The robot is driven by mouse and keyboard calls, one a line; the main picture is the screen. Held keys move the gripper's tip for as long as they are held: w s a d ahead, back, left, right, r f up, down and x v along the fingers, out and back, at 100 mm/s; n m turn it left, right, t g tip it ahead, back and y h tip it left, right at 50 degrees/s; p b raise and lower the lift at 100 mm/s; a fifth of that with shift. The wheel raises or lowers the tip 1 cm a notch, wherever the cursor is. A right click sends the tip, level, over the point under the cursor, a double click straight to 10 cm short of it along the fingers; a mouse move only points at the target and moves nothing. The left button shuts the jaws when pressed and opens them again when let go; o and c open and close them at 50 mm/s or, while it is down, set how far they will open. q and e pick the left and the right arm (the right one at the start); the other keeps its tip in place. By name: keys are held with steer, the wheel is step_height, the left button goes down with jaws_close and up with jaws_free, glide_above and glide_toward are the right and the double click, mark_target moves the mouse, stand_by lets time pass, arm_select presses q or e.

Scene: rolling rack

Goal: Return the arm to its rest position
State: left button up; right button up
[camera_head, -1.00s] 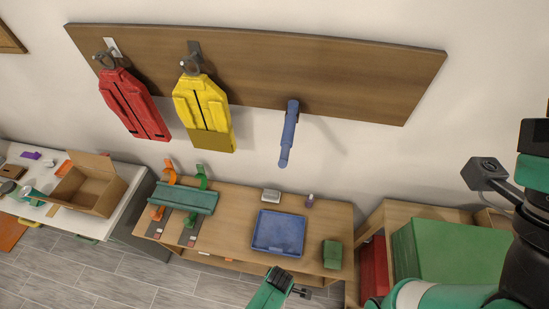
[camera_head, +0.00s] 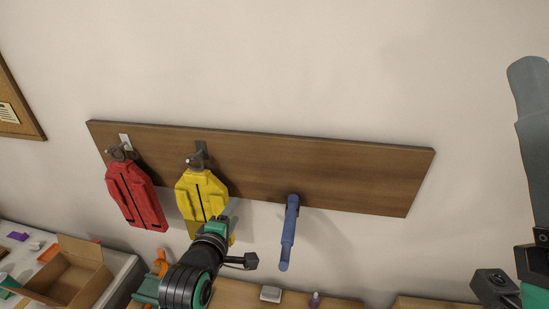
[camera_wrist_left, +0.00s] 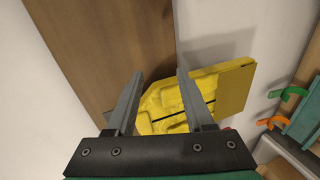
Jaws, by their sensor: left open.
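My left gripper (camera_head: 222,226) is in front of the lower part of a yellow vest-shaped item (camera_head: 202,192), which hangs from a hook on the wooden wall board (camera_head: 345,172). In the left wrist view its two grey fingers (camera_wrist_left: 160,72) are spread apart with nothing between their tips. The yellow item (camera_wrist_left: 225,92) shows beyond the fingers; whether they touch it cannot be told. My right arm (camera_head: 530,290) stands at the right edge, with a long grey part (camera_head: 532,125) reaching up. Its jaw state cannot be made out.
A red vest-shaped item (camera_head: 135,195) hangs left of the yellow one. Below are a cardboard box (camera_head: 70,278) and a wooden bench (camera_head: 235,292). The wall above the board is clear.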

arm_select(q)
steer(key=s+a+r+m+t, duration=0.1)
steer(key=s+a+r+t, duration=0.1)
steer(key=r, duration=0.6)
steer(key=s+a+r+m+t, duration=0.1)
steer(key=a+r+m+t, duration=0.15)
steer(key=r, duration=0.45)
steer(key=s+a+r+m+t, duration=0.3)
steer(key=s+r+m+t, duration=0.8)
steer(key=s+r, duration=1.15)
step_height(320, 180, down, 43)
steer(key=m+g+b, duration=0.2)
steer(key=b, duration=4)
steer(key=shift+s, duration=0.15)
